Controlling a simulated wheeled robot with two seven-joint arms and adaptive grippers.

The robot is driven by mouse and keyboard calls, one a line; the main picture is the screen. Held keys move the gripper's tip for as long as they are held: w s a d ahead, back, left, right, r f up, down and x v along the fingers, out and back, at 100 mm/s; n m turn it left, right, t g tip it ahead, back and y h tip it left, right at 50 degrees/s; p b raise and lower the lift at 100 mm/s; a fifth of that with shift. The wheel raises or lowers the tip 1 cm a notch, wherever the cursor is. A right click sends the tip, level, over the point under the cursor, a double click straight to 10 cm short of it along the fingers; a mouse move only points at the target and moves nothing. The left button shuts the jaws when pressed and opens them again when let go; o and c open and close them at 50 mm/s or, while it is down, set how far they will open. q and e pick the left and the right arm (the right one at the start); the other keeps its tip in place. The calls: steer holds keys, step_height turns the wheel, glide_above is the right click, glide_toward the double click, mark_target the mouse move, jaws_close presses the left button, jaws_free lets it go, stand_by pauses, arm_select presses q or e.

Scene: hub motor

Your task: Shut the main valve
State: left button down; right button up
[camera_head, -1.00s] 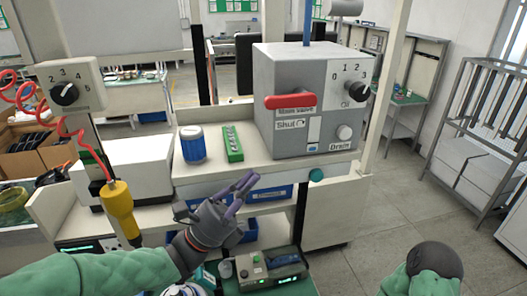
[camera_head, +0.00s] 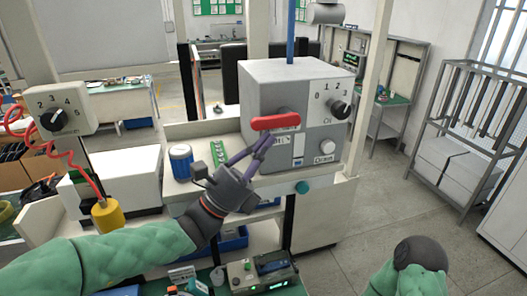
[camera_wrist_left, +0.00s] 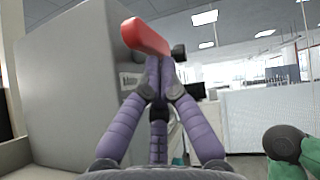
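The main valve's red handle (camera_head: 275,122) lies roughly horizontal on the front of the grey box (camera_head: 262,95), pointing left. Labels sit below the handle, partly hidden by my fingers. My left gripper (camera_head: 267,139) has its purple fingers just below the handle. In the left wrist view the fingertips (camera_wrist_left: 157,66) come together right under the red handle (camera_wrist_left: 147,36), with nothing visible between them. I cannot tell whether they touch the handle. My right arm shows only as a green sleeve with a dark rounded part at the lower right; its gripper is out of view.
The box also has a black dial (camera_head: 340,109) and a drain knob (camera_head: 327,147).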

arm_select(q)
steer(key=shift+r, duration=0.1)
stand_by(0.3)
steer(key=shift+a+r+g+p, duration=0.2)
steer(key=shift+g+p, duration=0.2)
steer(key=shift+p, duration=0.25)
steer(key=shift+y, duration=0.4)
